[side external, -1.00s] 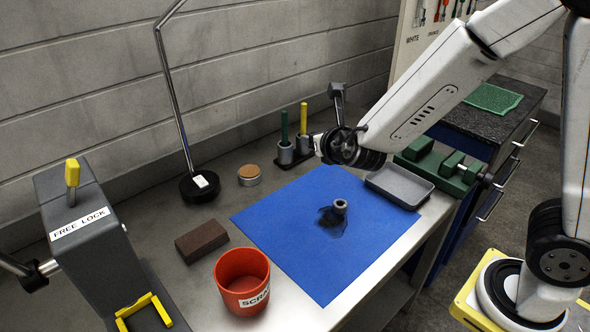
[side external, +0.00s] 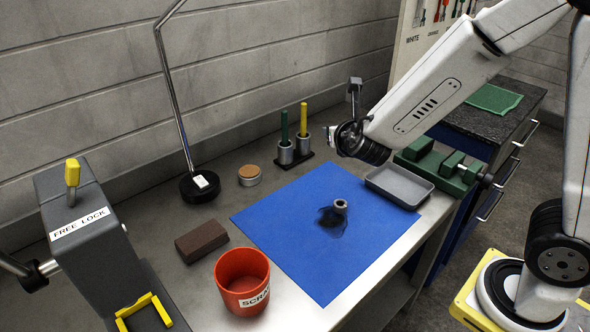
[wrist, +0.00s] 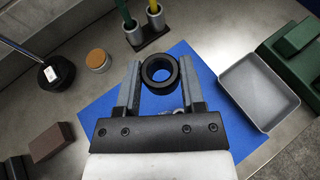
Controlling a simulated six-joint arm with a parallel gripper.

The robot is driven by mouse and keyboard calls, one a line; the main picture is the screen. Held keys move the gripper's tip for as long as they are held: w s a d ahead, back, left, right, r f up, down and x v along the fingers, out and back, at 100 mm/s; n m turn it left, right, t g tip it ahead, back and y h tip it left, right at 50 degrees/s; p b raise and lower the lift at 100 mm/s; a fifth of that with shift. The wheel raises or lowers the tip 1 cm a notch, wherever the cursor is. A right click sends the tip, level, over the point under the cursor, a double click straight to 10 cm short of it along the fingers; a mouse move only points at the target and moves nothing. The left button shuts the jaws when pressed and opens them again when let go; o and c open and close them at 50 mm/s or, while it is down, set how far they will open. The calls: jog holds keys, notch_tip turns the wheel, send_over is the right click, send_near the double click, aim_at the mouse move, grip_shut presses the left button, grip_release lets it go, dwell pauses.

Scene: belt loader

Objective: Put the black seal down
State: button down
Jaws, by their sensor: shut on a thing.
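In the wrist view the black seal (wrist: 160,89) is a thick ring with an open hole in its middle. My gripper (wrist: 160,76) is shut on it, one grey finger on each side, and the seal is near the fingertips. Behind it lies the blue mat (wrist: 95,112), which also shows in the side view (side external: 285,225). In the side view my wrist is above the far right part of the mat; I cannot make out the fingers or the seal there. A small grey metal sleeve (side external: 340,206) stands on the mat beside a dark patch.
A grey tray (side external: 398,187) and green vise (side external: 440,170) are on the right. A holder with green and yellow pens (side external: 294,150) is behind the mat. A red scrap bin (side external: 242,283), brown block (side external: 201,241), round tin (side external: 249,175) and lamp base (side external: 199,188) are left.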

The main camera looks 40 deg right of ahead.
aim_at(391, 187)
jog(key=s+d+f+m+g+h, duration=0.2)
jog(key=s+d+m+g, duration=0.1)
jog(key=s+m+g, duration=0.3)
jog(key=s+d+f+m+g+h, duration=0.2)
jog(key=s+d+m+g, duration=0.1)
jog(key=s, duration=0.5)
jog(key=s+d+f+m+g+h, duration=0.2)
jog(key=s+d+m+g, duration=0.1)
jog(key=s+m+g, duration=0.3)
jog(key=shift+n+t, duration=0.4)
jog(key=shift+n, duration=0.1)
jog(key=w+d+f, duration=0.1)
jog(key=w, duration=0.1)
jog(key=w+d+f, duration=0.1)
jog(key=w+f, duration=0.1)
jog(key=w, duration=0.1)
jog(key=w+d+f, duration=0.1)
jog(key=w, duration=0.1)
jog(key=shift+w+d+f, duration=0.25)
jog(key=shift+w+d, duration=0.1)
jog(key=shift+d, duration=0.05)
jog(key=w+f, duration=0.1)
jog(key=f, duration=0.1)
jog(key=w+d+f, duration=0.1)
jog(key=w+f, duration=0.1)
jog(key=shift+d, duration=0.1)
jog(key=shift+w+d+f, duration=0.1)
jog(key=shift+w+f, duration=0.3)
